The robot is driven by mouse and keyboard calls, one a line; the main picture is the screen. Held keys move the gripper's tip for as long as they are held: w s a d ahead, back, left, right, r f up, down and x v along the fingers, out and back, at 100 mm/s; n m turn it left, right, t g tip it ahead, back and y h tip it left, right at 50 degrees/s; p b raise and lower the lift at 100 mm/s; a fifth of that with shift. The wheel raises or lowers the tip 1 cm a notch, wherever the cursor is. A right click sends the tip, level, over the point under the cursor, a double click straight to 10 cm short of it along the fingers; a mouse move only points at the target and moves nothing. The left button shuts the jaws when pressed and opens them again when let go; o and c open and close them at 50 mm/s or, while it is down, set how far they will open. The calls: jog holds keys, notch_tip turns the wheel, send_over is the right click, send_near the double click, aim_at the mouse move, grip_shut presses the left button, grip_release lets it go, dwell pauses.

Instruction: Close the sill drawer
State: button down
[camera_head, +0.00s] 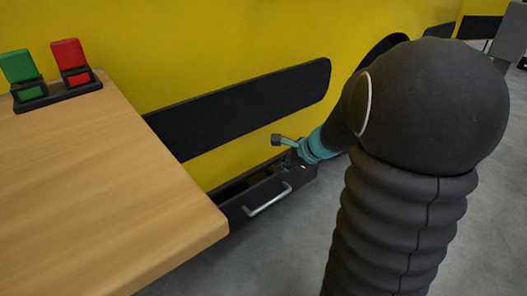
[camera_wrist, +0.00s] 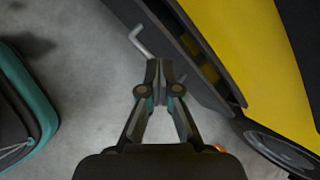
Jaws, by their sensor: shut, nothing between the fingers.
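The sill drawer (camera_head: 308,173) is a dark, low box at the foot of the yellow wall. It stands open, with part of its hollow inside showing. Its front carries a pale bar handle (camera_head: 267,198); the handle (camera_wrist: 138,40) also shows at the top of the wrist view. In the head view my gripper is small and dark at the drawer's right end. I cannot tell whether the tips touch the drawer.
A wooden table (camera_head: 110,190) fills the left and its corner hides the drawer's left end. A holder with a green block (camera_head: 20,66) and a red block (camera_head: 70,56) stands on it. A long black panel (camera_head: 240,108) runs along the yellow wall (camera_head: 210,50). Grey floor (camera_head: 260,262) is open in front.

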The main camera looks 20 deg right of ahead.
jog(key=w+d+f+m+t+h+b, duration=0.15)
jog(key=w+d+f+m, duration=0.25)
jog(key=d+f+m, duration=0.75)
jog(key=n+b, duration=0.1)
jog(key=b, duration=0.1)
send_near(283, 175)
jog(key=f, duration=0.1)
jog(key=w+f, duration=0.1)
jog(key=f, duration=0.1)
jog(key=w+a+f, duration=0.1)
jog(key=shift+w+f, duration=0.15)
jog(key=shift+f, duration=0.15)
jog(key=shift+w+a, duration=0.25)
jog(key=shift+w, duration=0.5)
jog(key=shift+d, duration=0.1)
